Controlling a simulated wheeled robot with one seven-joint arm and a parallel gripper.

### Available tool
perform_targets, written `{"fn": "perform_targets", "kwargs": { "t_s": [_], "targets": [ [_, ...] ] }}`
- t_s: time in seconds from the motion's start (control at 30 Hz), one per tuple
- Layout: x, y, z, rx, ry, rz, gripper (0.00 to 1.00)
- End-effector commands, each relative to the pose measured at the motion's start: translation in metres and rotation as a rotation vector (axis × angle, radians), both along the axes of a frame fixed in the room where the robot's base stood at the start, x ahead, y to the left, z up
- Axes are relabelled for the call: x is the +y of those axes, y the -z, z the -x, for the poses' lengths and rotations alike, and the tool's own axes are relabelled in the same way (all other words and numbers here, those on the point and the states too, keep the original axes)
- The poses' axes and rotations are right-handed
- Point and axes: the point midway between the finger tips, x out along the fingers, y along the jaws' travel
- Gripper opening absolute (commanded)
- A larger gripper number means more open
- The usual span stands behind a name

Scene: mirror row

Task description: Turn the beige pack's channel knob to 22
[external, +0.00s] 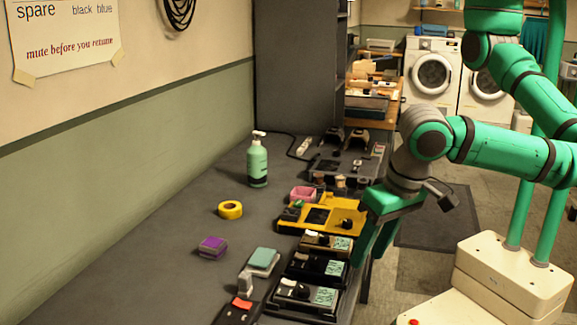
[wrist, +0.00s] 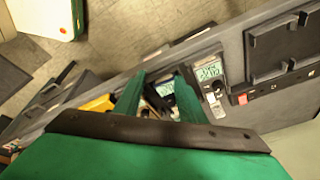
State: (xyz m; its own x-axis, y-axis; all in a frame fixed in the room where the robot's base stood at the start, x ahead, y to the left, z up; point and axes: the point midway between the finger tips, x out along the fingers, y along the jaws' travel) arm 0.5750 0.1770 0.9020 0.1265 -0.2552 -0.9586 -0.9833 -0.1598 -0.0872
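A row of packs with dark knobs and pale display panels lies along the table's right edge. The pack that looks beige or tan (external: 314,240) is just in front of the yellow unit in the external view. My gripper (wrist: 160,77) is open, its two green fingers apart with nothing clearly held between them. In the external view my gripper (external: 372,245) hangs at the table edge, right beside this pack. In the wrist view a display (wrist: 166,89) shows between the fingers; which pack it belongs to is unclear. The fingers hide much of the packs, and no channel number is readable.
A black pack (external: 317,266) and a silver-grey pack (external: 292,290) lie nearer the camera; the yellow unit (external: 352,212) lies beyond. The table's left part is mostly clear.

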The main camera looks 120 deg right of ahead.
Motion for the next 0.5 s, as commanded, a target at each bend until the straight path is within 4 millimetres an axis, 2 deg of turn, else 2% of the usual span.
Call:
{"fn": "perform_targets", "kwargs": {
  "t_s": [0.5],
  "targets": [
    [0.063, 0.053, 0.035, -0.068, -0.188, -0.069, 0.37]
  ]
}}
